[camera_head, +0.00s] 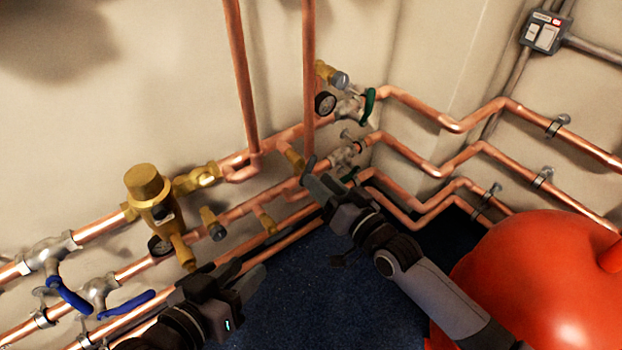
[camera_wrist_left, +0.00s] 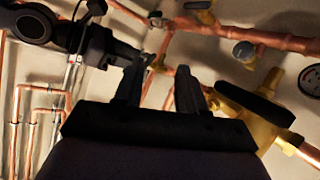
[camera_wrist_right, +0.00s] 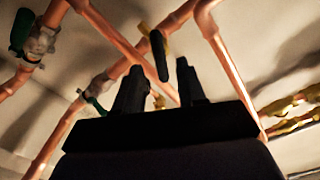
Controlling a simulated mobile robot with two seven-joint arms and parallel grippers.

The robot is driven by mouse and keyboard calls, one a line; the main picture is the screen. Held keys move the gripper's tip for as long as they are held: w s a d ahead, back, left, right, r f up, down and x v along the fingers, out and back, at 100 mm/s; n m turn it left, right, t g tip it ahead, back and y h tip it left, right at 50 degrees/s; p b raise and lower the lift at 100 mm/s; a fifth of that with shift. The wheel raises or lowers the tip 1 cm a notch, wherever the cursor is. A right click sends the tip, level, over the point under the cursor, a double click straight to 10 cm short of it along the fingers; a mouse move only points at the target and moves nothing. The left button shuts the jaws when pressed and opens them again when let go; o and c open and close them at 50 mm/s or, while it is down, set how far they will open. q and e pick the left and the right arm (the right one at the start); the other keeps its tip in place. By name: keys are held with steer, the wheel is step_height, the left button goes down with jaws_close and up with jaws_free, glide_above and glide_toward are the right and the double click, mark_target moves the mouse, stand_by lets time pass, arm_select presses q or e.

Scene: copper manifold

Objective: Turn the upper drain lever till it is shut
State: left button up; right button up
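A black lever (camera_wrist_right: 158,56) on a small brass fitting shows in the right wrist view, and I take it for the upper drain lever. In the head view the brass drain stub (camera_head: 291,155) comes off the upper copper pipe, and my right gripper partly hides its lever. My right gripper (camera_head: 316,185) is open just in front of it. In the right wrist view (camera_wrist_right: 158,72) the lever stands between the fingertips in the picture; contact cannot be told. My left gripper (camera_head: 243,268) is open and empty, low in front of the left pipes; it also shows in the left wrist view (camera_wrist_left: 157,75).
A brass regulator (camera_head: 150,195) and blue-levered valves (camera_head: 70,297) are on the left. Green-handled valves (camera_head: 368,105) and a gauge (camera_head: 325,103) sit near the corner. A red tank (camera_head: 540,275) stands at the right. Copper pipes line both walls. Blue floor (camera_head: 310,290) shows between the arms.

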mark_target(308, 170)
steer(key=x, duration=0.3)
steer(key=shift+w+a+b, duration=0.1)
steer(key=shift+w+b, duration=0.05)
steer(key=shift+b, duration=0.25)
jaws_close()
steer(key=shift+m, duration=0.3)
steer(key=m, duration=1.1)
steer(key=shift+f+m, duration=0.15)
steer(key=shift+m, duration=0.25)
